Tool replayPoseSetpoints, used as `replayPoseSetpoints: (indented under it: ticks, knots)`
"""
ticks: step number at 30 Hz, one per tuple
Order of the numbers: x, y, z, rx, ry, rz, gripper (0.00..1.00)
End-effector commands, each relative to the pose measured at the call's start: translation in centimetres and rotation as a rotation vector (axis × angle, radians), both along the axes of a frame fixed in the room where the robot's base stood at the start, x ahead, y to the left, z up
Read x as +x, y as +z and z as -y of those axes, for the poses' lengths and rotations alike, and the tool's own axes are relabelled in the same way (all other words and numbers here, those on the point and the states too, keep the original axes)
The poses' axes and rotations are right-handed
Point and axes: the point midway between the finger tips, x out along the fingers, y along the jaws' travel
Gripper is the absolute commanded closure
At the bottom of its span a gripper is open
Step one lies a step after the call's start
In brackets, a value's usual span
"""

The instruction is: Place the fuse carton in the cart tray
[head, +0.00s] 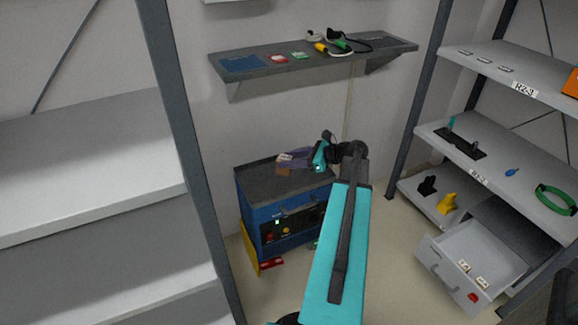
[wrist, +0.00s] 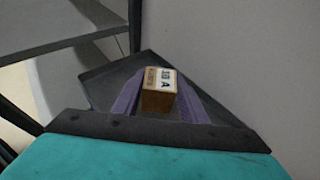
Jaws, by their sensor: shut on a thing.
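The fuse carton (wrist: 158,97) is a small brown box with a white label printed in black. My gripper (wrist: 160,105) has its two purple fingers shut on the carton's sides in the wrist view. In the head view my gripper (head: 290,158) is over the dark tray top (head: 256,183) of a blue cart (head: 249,212). The carton (head: 283,171) shows there only as a small brown patch at the fingers. The dark tray (wrist: 103,85) lies behind and below the carton in the wrist view. I cannot tell whether the carton touches it.
A wall shelf (head: 245,67) with small items and a cable hangs above the cart. Racks stand on both sides; the right rack (head: 405,150) holds loose parts. An open drawer (head: 465,262) juts out at lower right. A red item (head: 271,263) lies on the floor by the cart.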

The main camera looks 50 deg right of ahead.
Motion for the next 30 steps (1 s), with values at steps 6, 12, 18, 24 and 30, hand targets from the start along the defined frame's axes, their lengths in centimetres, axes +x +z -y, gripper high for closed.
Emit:
replayPoseSetpoints:
  ticks: [6, 12, 18, 24, 30]
  knots:
    - [0.0, 0.0, 0.0, 0.000, 0.000, 0.000, 0.85]
    - [1.0, -0.2, 0.8, 0.000, 0.000, 0.001, 0.85]
    - [1.1, -2.8, 0.8, 0.001, -0.001, 0.000, 0.85]
    - [1.0, -3.7, 0.8, 0.000, -0.002, 0.000, 0.85]
    - [1.0, -3.6, 0.8, 0.000, -0.002, 0.000, 0.85]
